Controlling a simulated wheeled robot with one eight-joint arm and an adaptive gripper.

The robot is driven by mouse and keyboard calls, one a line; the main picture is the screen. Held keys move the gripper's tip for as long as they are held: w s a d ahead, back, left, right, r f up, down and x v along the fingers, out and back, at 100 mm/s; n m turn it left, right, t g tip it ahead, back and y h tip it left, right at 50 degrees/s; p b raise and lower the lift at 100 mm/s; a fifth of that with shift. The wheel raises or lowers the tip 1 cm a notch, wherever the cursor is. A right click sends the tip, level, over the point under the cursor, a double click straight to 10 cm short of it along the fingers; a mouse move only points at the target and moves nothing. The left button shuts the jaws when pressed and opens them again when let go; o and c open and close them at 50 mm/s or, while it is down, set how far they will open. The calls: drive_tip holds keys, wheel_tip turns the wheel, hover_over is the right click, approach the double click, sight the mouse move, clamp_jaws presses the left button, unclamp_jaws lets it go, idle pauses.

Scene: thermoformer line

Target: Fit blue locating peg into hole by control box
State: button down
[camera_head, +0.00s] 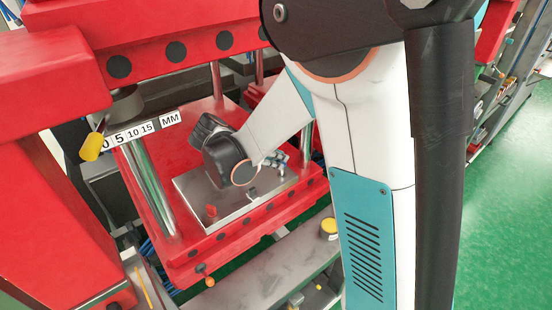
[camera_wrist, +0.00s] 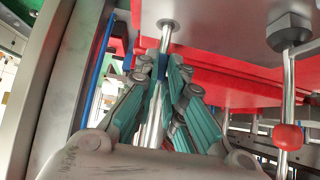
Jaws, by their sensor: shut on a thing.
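My gripper (camera_wrist: 167,75) fills the middle of the wrist view, with its teal-padded fingers closed on a small blue piece, the blue peg (camera_wrist: 162,68). A shiny rod (camera_wrist: 165,38) in line with the peg meets a round fitting in the pale plate (camera_wrist: 225,15), so the gap between peg and plate cannot be judged.
A red knob (camera_head: 211,211) stands on the plate's near left corner; in the wrist view a red ball (camera_wrist: 288,136) sits on a rod. A bright column (camera_head: 150,185) rises at the left. The red upper press (camera_head: 165,40) overhangs. A yellow knob (camera_head: 329,228) is at front right.

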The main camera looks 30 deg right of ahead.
sight(276, 178)
drive_tip(key=shift+f+b, duration=1.75)
drive_tip(key=shift+f, duration=0.25)
drive_tip(key=c, duration=1.6)
unclamp_jaws()
drive_tip(key=v, duration=1.2)
drive_tip(key=o, duration=1.4)
